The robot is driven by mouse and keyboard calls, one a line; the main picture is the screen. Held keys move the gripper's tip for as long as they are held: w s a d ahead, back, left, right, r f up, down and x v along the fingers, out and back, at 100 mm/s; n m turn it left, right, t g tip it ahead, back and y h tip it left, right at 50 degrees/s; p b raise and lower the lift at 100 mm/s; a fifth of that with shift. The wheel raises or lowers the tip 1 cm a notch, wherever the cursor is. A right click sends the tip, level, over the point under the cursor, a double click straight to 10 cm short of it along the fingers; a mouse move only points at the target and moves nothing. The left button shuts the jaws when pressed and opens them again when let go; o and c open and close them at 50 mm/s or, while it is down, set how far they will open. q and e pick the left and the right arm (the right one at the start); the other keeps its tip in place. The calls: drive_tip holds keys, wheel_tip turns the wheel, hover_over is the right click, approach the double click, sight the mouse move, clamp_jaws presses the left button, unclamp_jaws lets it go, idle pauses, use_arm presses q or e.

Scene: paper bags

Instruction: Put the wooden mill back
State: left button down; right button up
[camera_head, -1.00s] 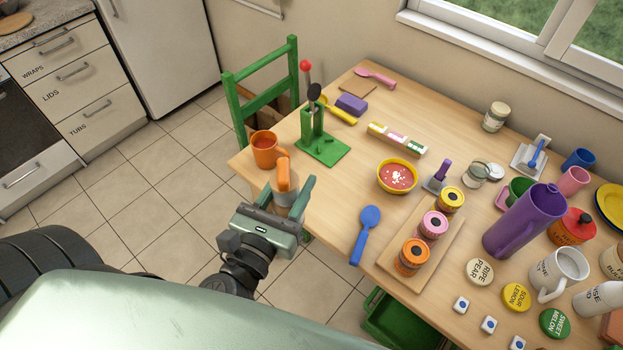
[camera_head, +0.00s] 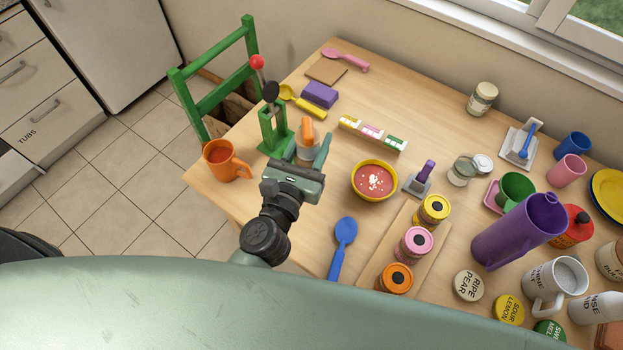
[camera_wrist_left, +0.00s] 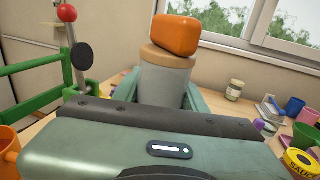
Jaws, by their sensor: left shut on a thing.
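My left gripper (camera_head: 313,150) is shut on an upright mill (camera_head: 306,152) with a grey body, a tan collar and an orange top. The mill is over the table's left part, right of the orange mug and close to the green stand. In the left wrist view the mill (camera_wrist_left: 165,88) stands upright between the fingers. Its lower part is hidden behind the gripper, so I cannot tell whether its base touches the table. My right gripper is not in view.
A yellow bowl of red soup (camera_head: 375,181), a blue spoon (camera_head: 342,245) and a coloured block strip (camera_head: 372,132) lie to the right. The table (camera_head: 425,105) has bare wood toward the back.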

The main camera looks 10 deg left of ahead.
use_arm(q)
wheel_tip(320, 180, down, 8)
drive_tip(key=b, duration=0.5)
drive_tip(key=shift+w+f+b, duration=0.1)
drive_tip(key=shift+w+b, duration=0.05)
drive_tip(key=shift+b, duration=0.15)
wheel_tip(320, 180, down, 4)
drive_tip(key=b, duration=0.4)
drive_tip(key=shift+f, duration=0.2)
drive_tip(key=shift+r, duration=0.15)
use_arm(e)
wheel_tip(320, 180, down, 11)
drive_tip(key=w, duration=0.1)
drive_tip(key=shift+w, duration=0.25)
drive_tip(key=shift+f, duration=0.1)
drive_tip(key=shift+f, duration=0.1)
use_arm(q)
drive_tip(key=c, duration=1.2)
unclamp_jaws()
drive_tip(key=shift+f, duration=0.25)
drive_tip(key=o, duration=0.4)
drive_tip(key=shift+r, duration=0.1)
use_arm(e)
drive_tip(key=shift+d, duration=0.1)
